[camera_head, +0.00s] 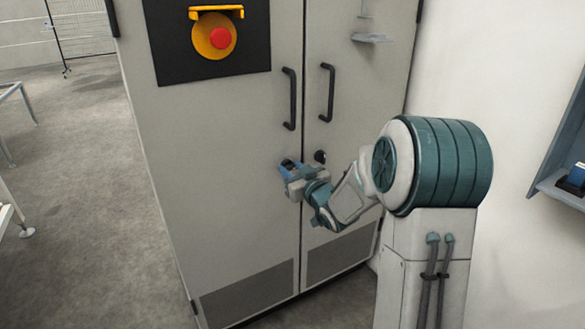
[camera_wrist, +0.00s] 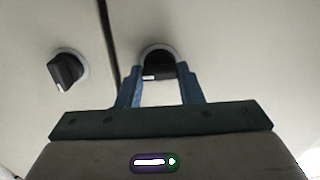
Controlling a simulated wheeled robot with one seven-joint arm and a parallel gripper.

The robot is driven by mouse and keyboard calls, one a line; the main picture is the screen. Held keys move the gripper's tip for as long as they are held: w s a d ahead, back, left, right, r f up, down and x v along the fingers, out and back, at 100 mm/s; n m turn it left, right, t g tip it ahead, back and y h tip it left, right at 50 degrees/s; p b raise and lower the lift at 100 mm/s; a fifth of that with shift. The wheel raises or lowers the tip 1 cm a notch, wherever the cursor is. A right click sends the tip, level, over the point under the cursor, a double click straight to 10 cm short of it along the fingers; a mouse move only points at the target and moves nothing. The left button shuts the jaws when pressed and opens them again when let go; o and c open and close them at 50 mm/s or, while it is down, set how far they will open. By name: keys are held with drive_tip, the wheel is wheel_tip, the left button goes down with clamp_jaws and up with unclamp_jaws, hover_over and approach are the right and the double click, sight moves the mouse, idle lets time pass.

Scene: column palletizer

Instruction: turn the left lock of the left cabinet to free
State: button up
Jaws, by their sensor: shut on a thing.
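The grey two-door cabinet (camera_head: 225,180) fills the middle of the head view. My gripper (camera_head: 288,166) is at its left door, low beside the door gap, and covers the left lock there. In the wrist view my gripper (camera_wrist: 160,88) has its blue fingers on either side of the left lock (camera_wrist: 156,66), a black knob in a pale ring, and is shut on it. A small white mark shows on the knob's near edge. The right lock (camera_head: 320,156) sits free on the other door; in the wrist view it is the tilted black knob (camera_wrist: 66,72) at left.
Two black door handles (camera_head: 290,98) (camera_head: 327,92) stand above the locks. A red stop button (camera_head: 220,38) on a yellow base is on the black panel. A wall shelf (camera_head: 560,185) is at the right edge. Open floor (camera_head: 80,170) lies to the left.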

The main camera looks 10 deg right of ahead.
drive_tip(key=shift+f+m, duration=0.1)
drive_tip(key=shift+m, duration=0.3)
drive_tip(key=o, duration=1)
drive_tip(key=p+v, duration=0.2)
drive_tip(key=v, duration=1.1)
drive_tip(key=shift+s+d+p, duration=0.15)
drive_tip(key=shift+s+p, duration=0.15)
drive_tip(key=shift+s, duration=0.05)
